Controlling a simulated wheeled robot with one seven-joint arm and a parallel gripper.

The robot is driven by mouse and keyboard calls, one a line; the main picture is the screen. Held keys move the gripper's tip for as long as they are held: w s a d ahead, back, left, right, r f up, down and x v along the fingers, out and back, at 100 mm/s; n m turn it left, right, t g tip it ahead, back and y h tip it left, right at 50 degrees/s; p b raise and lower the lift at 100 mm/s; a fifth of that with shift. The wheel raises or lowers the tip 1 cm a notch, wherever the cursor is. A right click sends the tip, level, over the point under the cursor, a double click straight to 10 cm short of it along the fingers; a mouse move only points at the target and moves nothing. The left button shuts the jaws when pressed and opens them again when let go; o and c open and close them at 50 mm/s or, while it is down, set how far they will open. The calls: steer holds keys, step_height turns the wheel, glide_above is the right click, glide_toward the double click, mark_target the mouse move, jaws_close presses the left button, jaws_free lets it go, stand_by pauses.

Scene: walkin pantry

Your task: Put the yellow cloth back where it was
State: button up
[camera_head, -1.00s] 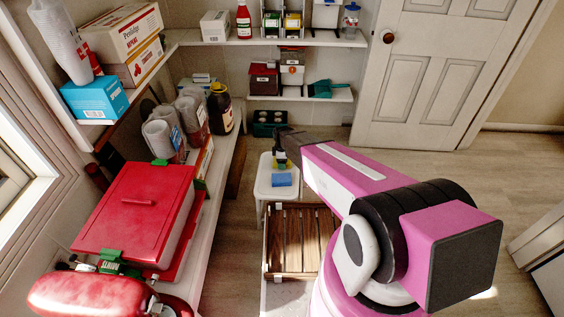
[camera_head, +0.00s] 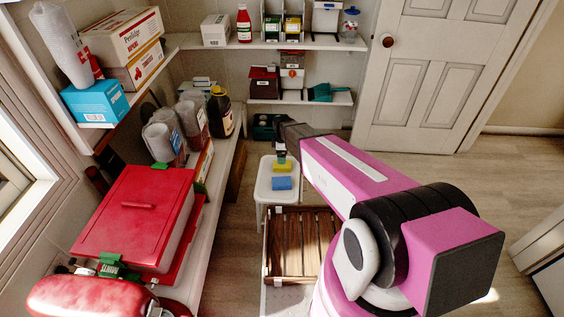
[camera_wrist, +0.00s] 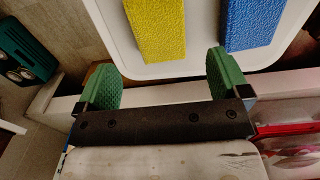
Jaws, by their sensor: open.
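The yellow cloth (camera_head: 283,166), a thick folded-looking block, lies on a small white stool or tray (camera_head: 263,186). A blue cloth (camera_head: 282,183) lies beside it on the same white surface, on the near side in the head view. The wrist view shows the yellow cloth (camera_wrist: 160,30) and the blue cloth (camera_wrist: 253,22) apart, with a strip of white between them. My gripper (camera_wrist: 165,80) is open and empty, its green fingers spread apart near the rim. The yellow cloth lies ahead of the gap between them, and neither finger appears to touch it.
A slatted wooden crate (camera_head: 300,270) stands in front of the stool. A long shelf with a red box (camera_head: 140,215) runs along the left. Back shelves hold bins and a teal dustpan (camera_head: 322,92). A dark green box (camera_wrist: 25,55) is near my gripper. Floor to the right is open.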

steer(key=s+d+r+m, duration=1.7)
steer(key=s+d, duration=0.1)
steer(key=d, duration=0.1)
steer(key=shift+s+m, duration=0.3)
